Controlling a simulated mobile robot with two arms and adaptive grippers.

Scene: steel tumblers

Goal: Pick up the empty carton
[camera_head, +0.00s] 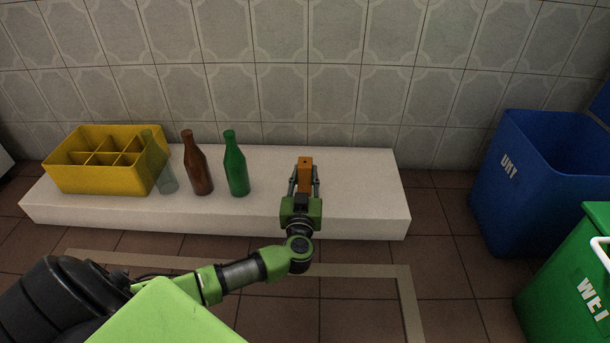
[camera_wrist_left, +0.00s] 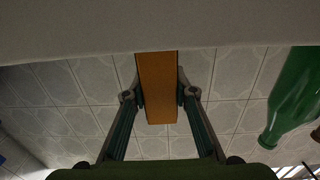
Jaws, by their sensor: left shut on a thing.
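The carton is an orange-brown box (camera_head: 305,164) on the right part of the white ledge in the head view. My left gripper (camera_head: 304,184) is shut on it, one finger on each side. In the left wrist view the carton (camera_wrist_left: 157,85) stands between the two fingers of my left gripper (camera_wrist_left: 159,97), with the pale ledge surface (camera_wrist_left: 80,28) touching or close to its end. I cannot tell whether the carton is resting on the ledge or just above it. My right gripper is not in view.
A clear bottle (camera_head: 166,170), a brown bottle (camera_head: 197,165) and a green bottle (camera_head: 236,165) stand left of the carton. A yellow divided crate (camera_head: 85,182) is at the ledge's left. A blue bin (camera_head: 500,210) and a green bin (camera_head: 555,290) stand at the right.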

